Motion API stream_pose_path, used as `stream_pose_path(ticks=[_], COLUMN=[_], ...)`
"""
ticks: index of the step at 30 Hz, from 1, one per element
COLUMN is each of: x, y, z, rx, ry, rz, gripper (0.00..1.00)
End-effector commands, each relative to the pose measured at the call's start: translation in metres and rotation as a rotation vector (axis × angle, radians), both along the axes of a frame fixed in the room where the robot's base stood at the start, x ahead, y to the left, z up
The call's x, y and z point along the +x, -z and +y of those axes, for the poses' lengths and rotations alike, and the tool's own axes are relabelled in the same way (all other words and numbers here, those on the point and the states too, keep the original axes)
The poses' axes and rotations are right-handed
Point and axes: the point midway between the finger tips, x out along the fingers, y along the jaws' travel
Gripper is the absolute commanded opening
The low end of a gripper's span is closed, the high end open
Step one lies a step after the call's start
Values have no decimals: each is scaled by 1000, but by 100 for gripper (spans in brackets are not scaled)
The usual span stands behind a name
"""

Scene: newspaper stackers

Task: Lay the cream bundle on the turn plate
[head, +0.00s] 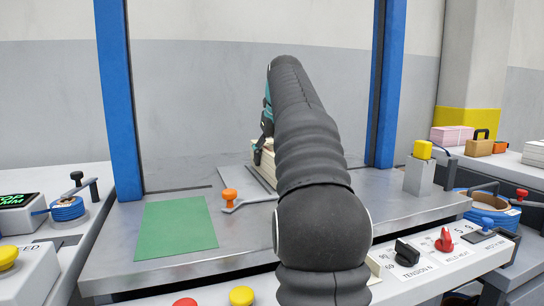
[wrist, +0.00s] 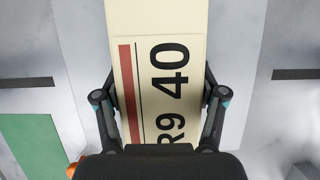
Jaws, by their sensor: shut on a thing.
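The cream bundle (head: 262,174) is over a pale grey plate (head: 234,178), which I take to be the turn plate, on the metal table. I cannot tell whether they touch. My gripper (head: 262,148) is shut on the bundle. In the wrist view the bundle (wrist: 165,50) shows a red stripe and the print "R9 40", with a finger of my gripper (wrist: 160,98) at each side. The plate (wrist: 240,60) extends past both sides of the bundle there. My arm hides much of the bundle and plate in the head view.
A green mat (head: 174,228) lies left of the plate. An orange-knobbed lever (head: 230,196) is at the plate's front. Blue posts (head: 119,100) flank the table. A yellow-topped post (head: 421,165) stands right, and a control panel (head: 430,254) is in front.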

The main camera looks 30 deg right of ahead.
Motion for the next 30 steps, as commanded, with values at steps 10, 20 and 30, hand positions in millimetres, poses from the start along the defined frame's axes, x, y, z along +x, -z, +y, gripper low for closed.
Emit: stream_pose_path(ticks=[10,20,30], x=[0,0,-8], y=[2,5,-17], z=[0,0,2], rx=[-2,2,-1], ry=[0,0,0], rz=[-4,3,-2], gripper=[90,100,100])
